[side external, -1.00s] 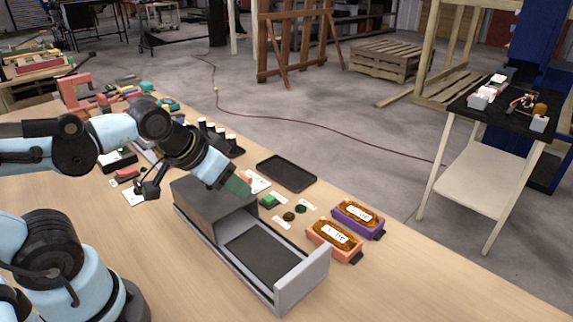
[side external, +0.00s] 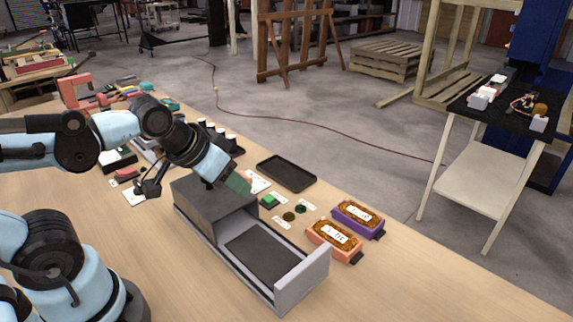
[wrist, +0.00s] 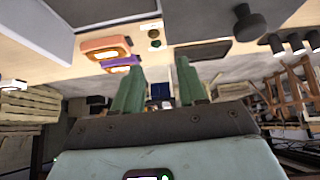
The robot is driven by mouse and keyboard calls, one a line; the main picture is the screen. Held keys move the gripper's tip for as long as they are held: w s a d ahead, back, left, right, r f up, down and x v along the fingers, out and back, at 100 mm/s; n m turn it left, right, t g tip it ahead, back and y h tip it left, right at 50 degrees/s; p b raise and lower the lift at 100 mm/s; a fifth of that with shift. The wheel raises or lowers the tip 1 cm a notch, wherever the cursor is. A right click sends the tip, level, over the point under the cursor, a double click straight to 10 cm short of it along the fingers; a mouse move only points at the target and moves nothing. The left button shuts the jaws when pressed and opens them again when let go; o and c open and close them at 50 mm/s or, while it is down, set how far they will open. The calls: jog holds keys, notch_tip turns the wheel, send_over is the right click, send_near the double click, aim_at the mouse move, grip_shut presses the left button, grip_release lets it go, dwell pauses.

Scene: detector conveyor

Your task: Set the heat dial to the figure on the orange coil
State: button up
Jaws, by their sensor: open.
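The orange coil (side external: 335,238) is an orange block with amber windings and a white label, at the front right of the bench. It also shows in the wrist view (wrist: 105,46). The figure on its label is too small to read. A purple coil (side external: 358,218) sits beside it. I cannot tell for sure which part is the heat dial; a black knob (wrist: 248,22) shows at the top of the wrist view. My gripper (wrist: 157,90) has green fingers, open and empty. In the side view my gripper (side external: 238,183) is over the front of the grey box, apart from the coils.
A grey box (side external: 205,203) has its drawer (side external: 300,287) pulled out toward the front. A black tray (side external: 286,174) lies behind it. Small round pieces (side external: 289,216) and label cards lie between box and coils. Black cylinders with white tops stand behind my wrist. Bare bench lies at front right.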

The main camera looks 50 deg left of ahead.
jog(key=w+a+r+n+g, duration=0.35)
jog(key=w+a+n, duration=0.25)
jog(key=w+n, duration=0.25)
jog(key=n+g, duration=0.4)
jog(key=n, duration=0.5)
send_near(245, 174)
jog(key=shift+t, duration=0.25)
jog(key=f, duration=0.8)
jog(key=shift+s+f, duration=0.2)
jog(key=shift+f, duration=0.1)
jog(key=shift+c, duration=0.3)
grip_shut()
